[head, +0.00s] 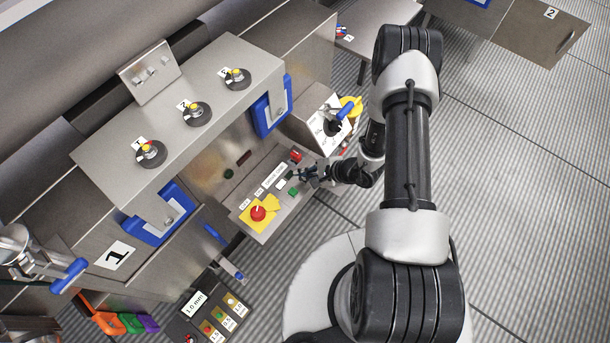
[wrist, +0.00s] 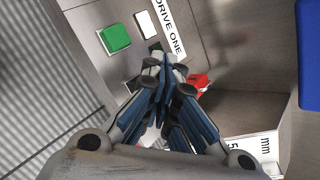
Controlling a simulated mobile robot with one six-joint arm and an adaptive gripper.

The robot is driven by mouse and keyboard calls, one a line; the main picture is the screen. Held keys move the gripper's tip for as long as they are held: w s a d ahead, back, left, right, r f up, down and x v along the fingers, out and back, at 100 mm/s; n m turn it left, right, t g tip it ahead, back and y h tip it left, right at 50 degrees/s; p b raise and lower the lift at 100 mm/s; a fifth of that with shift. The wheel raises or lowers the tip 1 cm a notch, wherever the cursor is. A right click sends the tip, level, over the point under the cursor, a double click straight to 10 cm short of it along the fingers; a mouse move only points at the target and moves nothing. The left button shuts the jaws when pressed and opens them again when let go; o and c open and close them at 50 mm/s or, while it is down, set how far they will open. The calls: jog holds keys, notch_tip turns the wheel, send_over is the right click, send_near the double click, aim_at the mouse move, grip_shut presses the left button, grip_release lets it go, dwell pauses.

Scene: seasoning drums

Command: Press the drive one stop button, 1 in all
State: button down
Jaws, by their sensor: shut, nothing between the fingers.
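The control panel carries a "DRIVE ONE" label (wrist: 168,28), which also shows in the head view (head: 274,176). A green square button (wrist: 115,37) and a white plate (wrist: 146,24) sit beside the label; the green button also shows in the head view (head: 292,191). A red part (wrist: 198,82) is half hidden behind my fingers, so I cannot tell whether it is the stop button. A red block (head: 295,156) shows beyond my gripper in the head view. My gripper (wrist: 165,62) is shut and empty, over the panel near the label. Contact cannot be judged.
A red mushroom button (head: 258,213) on a yellow plate stands at the panel's near end. A steel housing (head: 165,112) with several knobs and blue handles rises to the left. A blue-handled valve (head: 344,111) stands beyond the panel. Open floor (head: 530,190) lies to the right.

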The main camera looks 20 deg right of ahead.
jog(key=shift+r, duration=0.3)
jog(key=shift+r+p, duration=1.6)
jog(key=shift+r, duration=1)
